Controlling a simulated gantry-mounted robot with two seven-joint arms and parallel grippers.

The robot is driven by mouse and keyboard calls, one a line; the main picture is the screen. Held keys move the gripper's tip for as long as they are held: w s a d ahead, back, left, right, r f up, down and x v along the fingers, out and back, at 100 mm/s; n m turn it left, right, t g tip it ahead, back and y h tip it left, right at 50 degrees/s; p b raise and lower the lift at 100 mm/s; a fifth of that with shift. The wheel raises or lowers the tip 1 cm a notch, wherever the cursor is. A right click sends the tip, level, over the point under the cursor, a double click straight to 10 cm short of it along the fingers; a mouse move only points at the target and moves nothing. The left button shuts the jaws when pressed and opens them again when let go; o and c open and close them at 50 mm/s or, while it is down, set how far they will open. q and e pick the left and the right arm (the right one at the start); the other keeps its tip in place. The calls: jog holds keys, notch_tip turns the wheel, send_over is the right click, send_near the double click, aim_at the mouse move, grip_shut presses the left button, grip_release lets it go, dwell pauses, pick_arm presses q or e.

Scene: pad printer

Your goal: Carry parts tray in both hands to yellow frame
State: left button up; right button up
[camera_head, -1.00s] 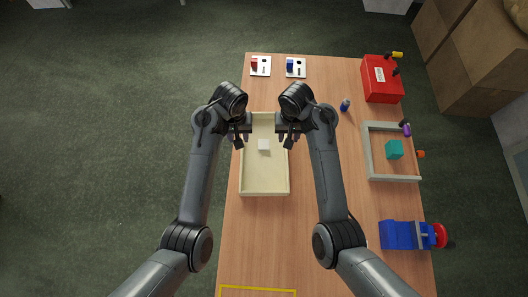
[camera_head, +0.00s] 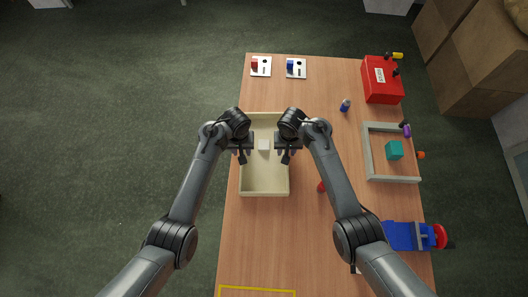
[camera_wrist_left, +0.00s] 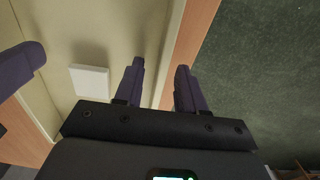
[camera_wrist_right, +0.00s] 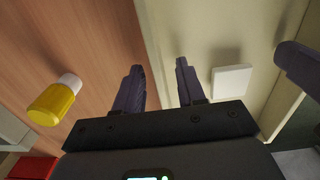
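The parts tray (camera_head: 264,192) is a long beige open box lying on the table, with a white block (camera_head: 264,145) inside. My left gripper (camera_head: 241,157) is at its left long wall and my right gripper (camera_head: 286,158) at its right long wall. In the left wrist view the fingers (camera_wrist_left: 158,75) are apart, with the tray wall (camera_wrist_left: 168,60) showing between them. In the right wrist view the fingers (camera_wrist_right: 159,75) are also apart, with the wall (camera_wrist_right: 149,45) between them. The yellow frame (camera_head: 257,289) is partly visible at the bottom edge.
Table between tray and yellow frame looks clear. Right of the tray are a red item (camera_head: 321,186), partly hidden by my arm, a grey frame (camera_head: 369,150) with a teal cube (camera_head: 394,150), and a blue vise (camera_head: 400,236). A yellow-and-white item (camera_wrist_right: 52,103) shows in the right wrist view.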

pick_arm(q)
jog(key=shift+f, duration=0.15)
pick_arm(e)
jog(key=shift+f, duration=0.15)
pick_arm(q)
grip_shut()
pick_arm(e)
grip_shut()
